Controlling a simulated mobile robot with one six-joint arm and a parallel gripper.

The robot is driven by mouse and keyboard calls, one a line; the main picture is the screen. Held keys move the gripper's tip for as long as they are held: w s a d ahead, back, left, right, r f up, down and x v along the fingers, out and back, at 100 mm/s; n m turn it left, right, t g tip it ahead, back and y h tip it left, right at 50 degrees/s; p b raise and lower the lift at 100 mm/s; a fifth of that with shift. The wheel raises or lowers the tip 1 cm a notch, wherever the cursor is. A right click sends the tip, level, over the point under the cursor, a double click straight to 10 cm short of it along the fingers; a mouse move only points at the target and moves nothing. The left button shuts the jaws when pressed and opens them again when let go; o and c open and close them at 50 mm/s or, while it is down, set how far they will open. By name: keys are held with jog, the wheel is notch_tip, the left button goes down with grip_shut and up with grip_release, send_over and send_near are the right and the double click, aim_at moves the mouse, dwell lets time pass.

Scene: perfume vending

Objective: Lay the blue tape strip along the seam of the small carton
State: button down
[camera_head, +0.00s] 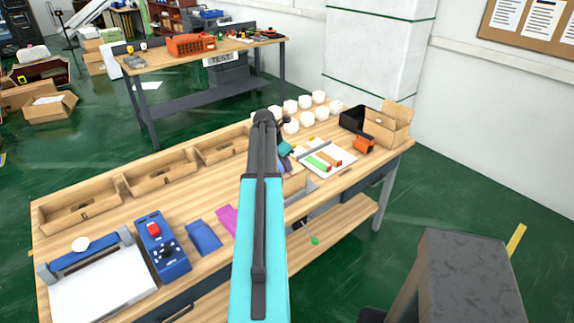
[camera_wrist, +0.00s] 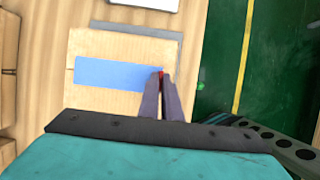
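In the wrist view the small carton (camera_wrist: 120,48) lies below my gripper, its top flat and closed. The blue tape strip (camera_wrist: 115,74) lies across the carton top from near the left edge to my fingertips, along the line of the seam that shows at the left edge. My gripper (camera_wrist: 161,76) is nearly closed at the strip's right end, with a small red tab between the tips.
A white board (camera_head: 342,167) with green and orange strips lies beyond the carton. White jars (camera_head: 291,106), a black bin (camera_head: 353,118) and an open box (camera_head: 388,127) stand behind. Wooden trays (camera_head: 160,175) line the left back. The bench's front edge is close to the carton.

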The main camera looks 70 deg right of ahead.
jog(key=shift+f, duration=0.15)
jog(key=c, duration=1.9)
grip_release()
jog(key=shift+r+p, duration=1.95)
jog(key=shift+r, duration=1.05)
